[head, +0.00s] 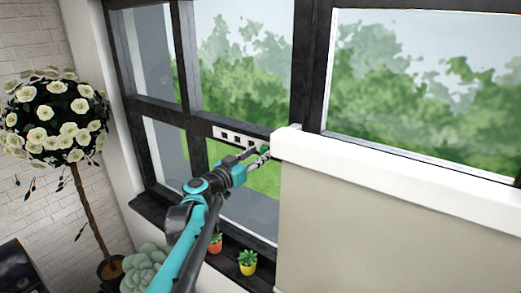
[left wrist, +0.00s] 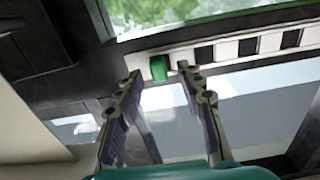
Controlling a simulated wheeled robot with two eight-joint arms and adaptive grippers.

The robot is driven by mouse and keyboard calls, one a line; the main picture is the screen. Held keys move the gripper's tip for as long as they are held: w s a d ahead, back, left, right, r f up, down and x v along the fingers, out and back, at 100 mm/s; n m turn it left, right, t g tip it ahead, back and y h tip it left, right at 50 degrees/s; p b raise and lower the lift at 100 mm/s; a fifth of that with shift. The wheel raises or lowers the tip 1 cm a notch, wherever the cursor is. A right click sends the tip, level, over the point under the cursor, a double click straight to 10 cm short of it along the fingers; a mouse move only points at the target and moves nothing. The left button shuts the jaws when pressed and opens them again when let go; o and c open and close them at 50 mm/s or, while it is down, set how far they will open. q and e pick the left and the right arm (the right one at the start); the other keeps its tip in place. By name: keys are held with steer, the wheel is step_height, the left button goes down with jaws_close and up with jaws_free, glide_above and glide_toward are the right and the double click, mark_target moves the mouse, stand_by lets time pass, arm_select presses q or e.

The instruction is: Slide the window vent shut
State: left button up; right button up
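The window vent (head: 231,136) is a white strip with several dark slots, set on the dark window bar. It also shows in the left wrist view (left wrist: 222,50). Its green knob (left wrist: 158,68) sits near one end of the strip; in the head view the knob (head: 265,149) is partly hidden by my gripper. My left gripper (head: 262,157) is at the vent's right end. In the left wrist view its two fingers (left wrist: 158,78) are spread, one on each side of the knob, with visible gaps. Whether the tips reach the knob's depth is unclear. My right gripper is out of view.
A beige panel with a white top ledge (head: 400,183) stands close to the right of my left gripper. Small potted plants (head: 247,262) stand on the dark sill below. A white-flowered tree (head: 58,117) is at the left.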

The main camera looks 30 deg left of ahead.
arm_select(q)
steer(key=shift+w+d, duration=0.1)
steer(key=shift+w, duration=0.8)
steer(key=shift+s, duration=0.1)
jaws_close()
steer(key=d, duration=0.3)
steer(key=shift+s+d, duration=0.1)
steer(key=shift+d, duration=0.05)
steer(key=shift+c, duration=0.3)
jaws_free()
steer(key=shift+o, duration=0.3)
steer(key=shift+d, duration=0.2)
